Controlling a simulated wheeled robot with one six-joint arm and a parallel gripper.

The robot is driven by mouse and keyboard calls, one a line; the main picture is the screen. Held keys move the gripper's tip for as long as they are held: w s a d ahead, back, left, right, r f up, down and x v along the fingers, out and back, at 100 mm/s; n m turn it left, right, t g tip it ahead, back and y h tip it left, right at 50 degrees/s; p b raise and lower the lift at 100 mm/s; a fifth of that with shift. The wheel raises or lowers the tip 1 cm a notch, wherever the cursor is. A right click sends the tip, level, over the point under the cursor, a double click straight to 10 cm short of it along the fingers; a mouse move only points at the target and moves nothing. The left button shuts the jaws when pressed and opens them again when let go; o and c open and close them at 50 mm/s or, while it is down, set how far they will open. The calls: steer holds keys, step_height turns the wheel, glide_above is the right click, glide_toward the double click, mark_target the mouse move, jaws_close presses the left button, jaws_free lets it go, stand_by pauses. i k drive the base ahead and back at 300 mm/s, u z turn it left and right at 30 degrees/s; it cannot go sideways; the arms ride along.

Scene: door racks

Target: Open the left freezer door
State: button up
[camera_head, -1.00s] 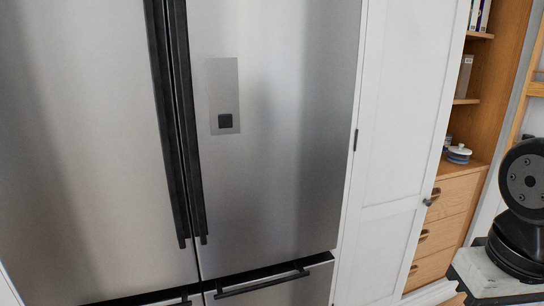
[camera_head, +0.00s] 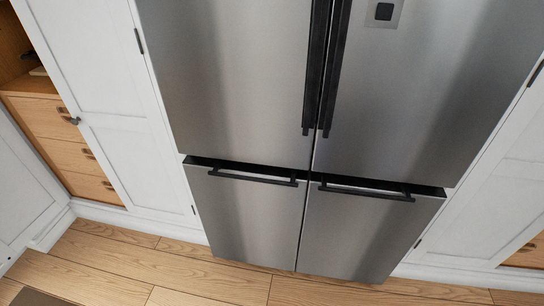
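The left freezer door (camera_head: 251,218) is the lower left steel panel of the fridge, and it is shut. Its black horizontal handle (camera_head: 252,178) runs along its top edge, under a dark gap. The right freezer door (camera_head: 352,232) beside it is also shut, with a similar black handle (camera_head: 366,191). The two upper fridge doors (camera_head: 235,85) are shut, with long black vertical handles (camera_head: 317,75) at the middle. My gripper is not in view, and no part of my arm shows now.
White cabinet panels (camera_head: 110,110) flank the fridge on both sides. Wooden drawers (camera_head: 50,118) stand at the far left. The wooden floor (camera_head: 190,272) in front of the fridge is clear, with a dark mat edge (camera_head: 35,298) at lower left.

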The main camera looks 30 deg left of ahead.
mark_target(249, 213)
steer(key=u, duration=3.05)
steer(key=i, duration=0.4)
steer(key=z, duration=2.9)
